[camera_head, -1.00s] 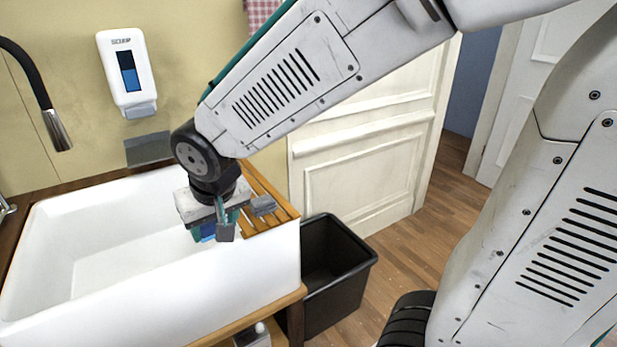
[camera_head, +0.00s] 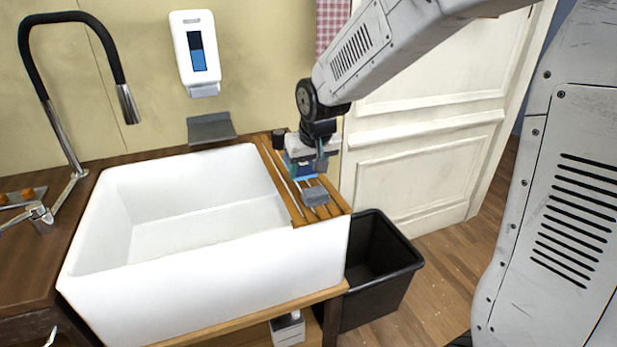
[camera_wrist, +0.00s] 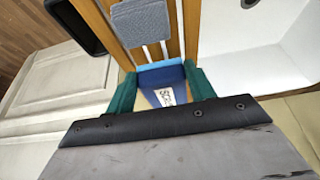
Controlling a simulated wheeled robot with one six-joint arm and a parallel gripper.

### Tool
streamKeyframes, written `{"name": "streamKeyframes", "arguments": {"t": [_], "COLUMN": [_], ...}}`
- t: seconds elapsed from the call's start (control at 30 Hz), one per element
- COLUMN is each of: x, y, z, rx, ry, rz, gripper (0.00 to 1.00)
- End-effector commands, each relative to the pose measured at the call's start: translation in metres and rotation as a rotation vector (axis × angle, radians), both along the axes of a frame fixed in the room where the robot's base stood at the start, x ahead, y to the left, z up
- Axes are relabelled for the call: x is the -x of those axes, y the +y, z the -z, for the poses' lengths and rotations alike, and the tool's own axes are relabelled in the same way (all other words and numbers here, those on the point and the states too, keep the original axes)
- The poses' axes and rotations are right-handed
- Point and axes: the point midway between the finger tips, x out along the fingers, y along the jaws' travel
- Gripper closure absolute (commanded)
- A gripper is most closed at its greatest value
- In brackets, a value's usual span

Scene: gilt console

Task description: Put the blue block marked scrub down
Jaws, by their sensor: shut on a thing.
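My gripper (camera_head: 305,168) is over the wooden slatted rack (camera_head: 300,220) on the right end of the white sink. It is shut on the blue block (camera_wrist: 163,76), which sits between the two teal fingers in the wrist view. A white label with dark letters, partly hidden, shows on the block. In the head view only a small part of the block shows below the gripper. I cannot tell whether the block touches the slats.
A grey sponge-like block (camera_head: 315,196) lies on the rack in front of the gripper. A small dark cylinder (camera_head: 278,139) stands at the rack's back. The white sink basin (camera_head: 120,254) is to the left, with a black tap (camera_head: 68,17). A black bin (camera_head: 398,258) stands at right.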

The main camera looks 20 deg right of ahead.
Motion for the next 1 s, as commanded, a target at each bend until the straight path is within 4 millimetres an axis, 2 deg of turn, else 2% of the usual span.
{"name": "streamKeyframes", "arguments": {"t": [0.17,0.3,0.37,0.73,0.77,0.8,0.83,1.0], "x": [-0.013,-0.011,-0.011,-0.011,-0.011,-0.011,-0.011,-0.011], "y": [-0.009,-0.007,-0.007,-0.007,-0.007,-0.007,-0.007,-0.007], "z": [0.004,0.029,0.035,0.04,0.039,0.039,0.039,0.039], "rx": [0.001,0.0,0.0,0.0,0.0,0.0,0.0,0.0], "ry": [0.002,0.003,0.002,0.001,0.0,0.0,0.0,0.0], "rz": [0.001,0.0,0.0,0.0,0.0,0.0,0.0,0.0], "gripper": [0.71,0.71,0.71,0.71,0.41,0.3,0.24,0.24]}}
